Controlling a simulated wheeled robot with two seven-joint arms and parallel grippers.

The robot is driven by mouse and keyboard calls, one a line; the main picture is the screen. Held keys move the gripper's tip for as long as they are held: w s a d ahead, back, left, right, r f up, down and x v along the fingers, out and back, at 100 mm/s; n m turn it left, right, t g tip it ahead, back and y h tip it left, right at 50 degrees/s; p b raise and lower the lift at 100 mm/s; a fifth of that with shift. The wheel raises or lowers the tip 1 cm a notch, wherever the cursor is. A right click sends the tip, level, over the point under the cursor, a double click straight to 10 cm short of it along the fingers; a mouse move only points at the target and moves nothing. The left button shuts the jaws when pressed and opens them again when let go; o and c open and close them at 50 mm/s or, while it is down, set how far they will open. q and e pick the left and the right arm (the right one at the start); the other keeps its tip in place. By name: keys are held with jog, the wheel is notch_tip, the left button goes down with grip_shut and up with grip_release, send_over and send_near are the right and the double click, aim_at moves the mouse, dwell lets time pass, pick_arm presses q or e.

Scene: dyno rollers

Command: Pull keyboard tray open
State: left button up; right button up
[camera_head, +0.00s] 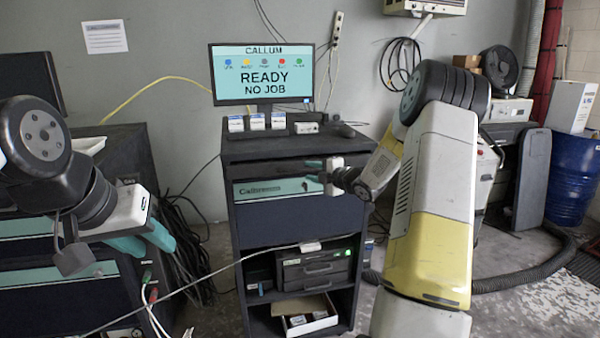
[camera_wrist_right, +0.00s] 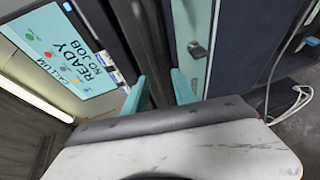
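The dark cabinet (camera_head: 300,220) stands at the centre below a monitor. Its front has a teal "Callum" panel (camera_head: 262,189) with a dark slot above it, where the keyboard tray seems to sit, closed or nearly so. My right gripper (camera_head: 314,170) is at the right part of this slot, its teal fingers one above the other. In the right wrist view my right gripper (camera_wrist_right: 160,92) has its fingers apart, with a dark edge ahead between them; contact cannot be told. My left gripper (camera_head: 143,240) is at the far left, fingers apart and empty, away from the cabinet.
The monitor (camera_head: 264,73) reads "READY NO JOB" on the cabinet top, beside small white boxes (camera_head: 257,122). A second cabinet (camera_head: 30,268) stands at left. A pale cable (camera_head: 200,281) crosses the front. A blue barrel (camera_head: 572,180) and hose (camera_head: 520,280) are at right.

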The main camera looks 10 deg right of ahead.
grip_shut()
dwell(1.4)
